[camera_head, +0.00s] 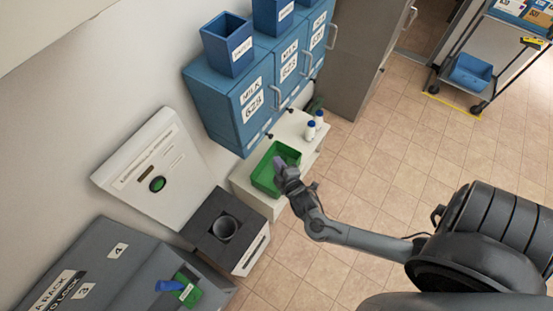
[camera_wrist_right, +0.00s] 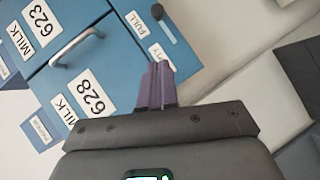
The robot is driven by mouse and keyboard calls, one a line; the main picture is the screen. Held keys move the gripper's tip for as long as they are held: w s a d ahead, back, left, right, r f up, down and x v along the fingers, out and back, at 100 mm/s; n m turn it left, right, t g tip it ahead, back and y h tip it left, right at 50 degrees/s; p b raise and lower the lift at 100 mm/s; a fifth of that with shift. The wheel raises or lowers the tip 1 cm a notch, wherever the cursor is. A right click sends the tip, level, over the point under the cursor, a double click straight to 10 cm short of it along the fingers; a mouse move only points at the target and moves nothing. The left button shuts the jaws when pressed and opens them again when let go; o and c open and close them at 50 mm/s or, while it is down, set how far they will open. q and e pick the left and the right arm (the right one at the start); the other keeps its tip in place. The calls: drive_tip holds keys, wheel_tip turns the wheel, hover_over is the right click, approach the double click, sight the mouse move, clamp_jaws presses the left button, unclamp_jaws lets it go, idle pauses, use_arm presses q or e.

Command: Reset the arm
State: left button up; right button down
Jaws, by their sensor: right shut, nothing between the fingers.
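My right gripper (camera_head: 281,165) reaches in from the right in the head view, over the edge of a green tray (camera_head: 265,180). In the right wrist view its purple fingers (camera_wrist_right: 157,85) are together with nothing between them. They point toward the blue milk boxes (camera_wrist_right: 95,60); I cannot tell the exact gap. My left gripper is in neither view.
A cart (camera_head: 468,75) is at the upper right. The tiled floor (camera_head: 375,165) is open.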

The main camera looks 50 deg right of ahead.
idle(0.4)
drive_tip(key=s+a+r+m+g+y, duration=0.35)
drive_tip(key=s+a+g, duration=0.2)
drive_tip(key=s, duration=0.25)
drive_tip(key=s+a+r+m+g+y, duration=0.3)
drive_tip(key=s+a+r+g, duration=0.15)
drive_tip(key=s+a, duration=0.3)
wheel_tip(320, 180, up, 21)
drive_tip(key=p, duration=2)
drive_tip(key=shift+d+t, duration=0.3)
drive_tip(key=shift+d, duration=0.1)
drive_tip(key=shift+m, duration=0.25)
